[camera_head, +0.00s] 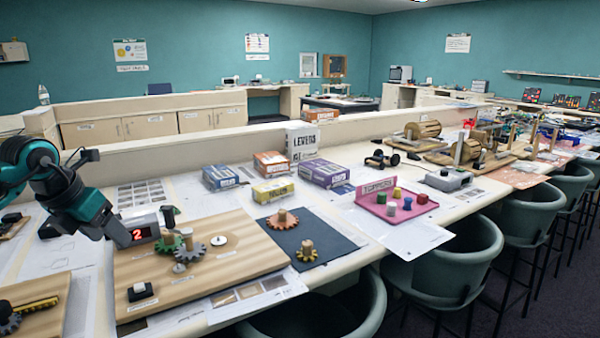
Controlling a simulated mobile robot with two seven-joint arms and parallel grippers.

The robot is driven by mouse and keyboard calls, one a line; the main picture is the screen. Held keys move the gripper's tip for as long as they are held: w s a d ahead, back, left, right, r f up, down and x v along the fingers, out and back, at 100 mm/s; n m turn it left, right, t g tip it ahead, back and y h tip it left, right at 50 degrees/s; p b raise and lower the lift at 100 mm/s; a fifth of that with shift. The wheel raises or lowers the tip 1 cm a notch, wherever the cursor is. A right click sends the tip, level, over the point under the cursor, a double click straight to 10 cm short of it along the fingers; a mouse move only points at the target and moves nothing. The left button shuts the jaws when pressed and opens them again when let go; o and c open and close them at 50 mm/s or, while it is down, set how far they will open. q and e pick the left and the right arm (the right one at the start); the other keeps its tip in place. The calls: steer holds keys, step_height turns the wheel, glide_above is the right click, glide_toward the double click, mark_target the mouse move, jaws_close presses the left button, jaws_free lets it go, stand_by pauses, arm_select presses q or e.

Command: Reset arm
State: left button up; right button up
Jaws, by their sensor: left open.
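My left arm (70,195), teal and dark grey, comes in from the left. Its gripper (122,236) hangs low and points down to the right, at the left edge of a wooden gear board (225,278). It is open, and I see nothing held in it. The gap between its fingers is hard to make out. Just right of it is a small counter box with a red "2" (139,234). Green and grey gears (190,246) stand on the board to its right. My right gripper does not show.
A dark mat (330,243) with an orange gear and a yellow gear lies right of the board. Coloured boxes (325,174), a pink tray (378,208) with pegs and wooden models stand farther along the table. Green chairs (445,258) line the front edge.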

arm_select(q)
steer(key=s+d+f+n+t+h, duration=0.1)
steer(key=s+d+f+n+h, duration=0.3)
steer(key=d, duration=0.6)
steer(key=s+d+f+n+t+h, duration=0.1)
steer(key=d+f+h, duration=0.1)
steer(key=d+h, duration=0.55)
steer(key=s+d+f+n+t+h, duration=0.1)
steer(key=s+d+f+n+h, duration=0.2)
steer(key=d, duration=0.8)
steer(key=s+a+f+n+t+y, duration=0.1)
steer(key=s+a+f+n+y, duration=0.4)
steer(key=n, duration=0.9)
steer(key=s+a+f+n+t+y, duration=0.1)
steer(key=s+a+f+n+y, duration=0.4)
steer(key=f, duration=1.3)
steer(key=s+n+y, duration=0.4)
steer(key=s+n, duration=0.3)
steer(key=n, duration=0.2)
steer(key=shift+s+f+t, duration=0.2)
steer(key=shift+s+t, duration=0.1)
steer(key=shift+s, duration=0.05)
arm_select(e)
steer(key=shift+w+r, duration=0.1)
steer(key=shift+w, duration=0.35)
